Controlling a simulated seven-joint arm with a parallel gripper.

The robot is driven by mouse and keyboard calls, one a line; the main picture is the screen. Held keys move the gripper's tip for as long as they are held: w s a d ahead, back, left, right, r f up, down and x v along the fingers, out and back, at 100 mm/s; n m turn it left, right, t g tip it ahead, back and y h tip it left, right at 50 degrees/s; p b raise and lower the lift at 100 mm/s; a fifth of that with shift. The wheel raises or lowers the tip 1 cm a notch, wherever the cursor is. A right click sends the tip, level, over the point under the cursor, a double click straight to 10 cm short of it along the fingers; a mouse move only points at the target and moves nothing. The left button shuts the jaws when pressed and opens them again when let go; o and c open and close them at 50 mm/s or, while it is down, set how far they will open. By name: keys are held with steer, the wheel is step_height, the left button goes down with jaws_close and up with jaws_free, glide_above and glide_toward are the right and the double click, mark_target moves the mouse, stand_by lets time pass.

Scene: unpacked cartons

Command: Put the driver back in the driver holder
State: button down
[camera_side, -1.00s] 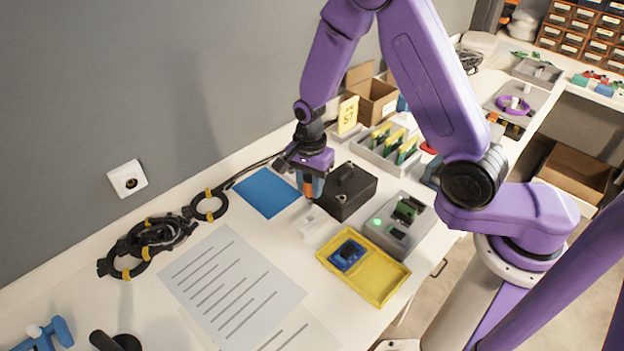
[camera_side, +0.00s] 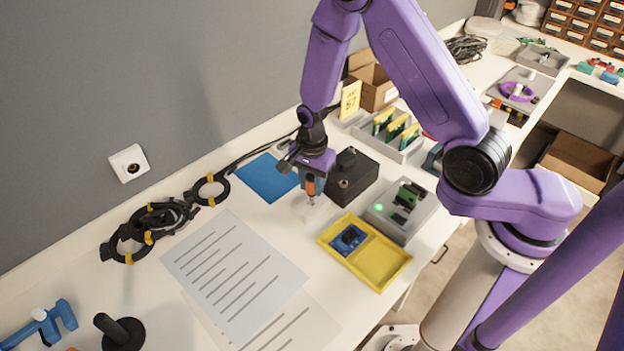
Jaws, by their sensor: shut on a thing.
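My gripper (camera_side: 311,188) is shut on the driver (camera_side: 311,187), whose orange handle shows upright between the fingers. The small white block that looks like the driver holder (camera_side: 316,212) stands on the white table directly below. The driver's lower end is at or just above this holder. I cannot tell whether the tip is inside it.
A black box (camera_side: 352,177) stands close to the right of my gripper. A yellow tray (camera_side: 378,270) with a blue board and a grey device (camera_side: 402,212) with a green light are nearby. A blue mat (camera_side: 264,178) and paper sheet (camera_side: 235,265) lie left.

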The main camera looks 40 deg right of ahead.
steer(key=shift+f, duration=1.5)
steer(key=c, duration=0.8)
jaws_free()
steer(key=shift+o, duration=0.2)
step_height(320, 180, up, 18)
steer(key=shift+f, duration=0.25)
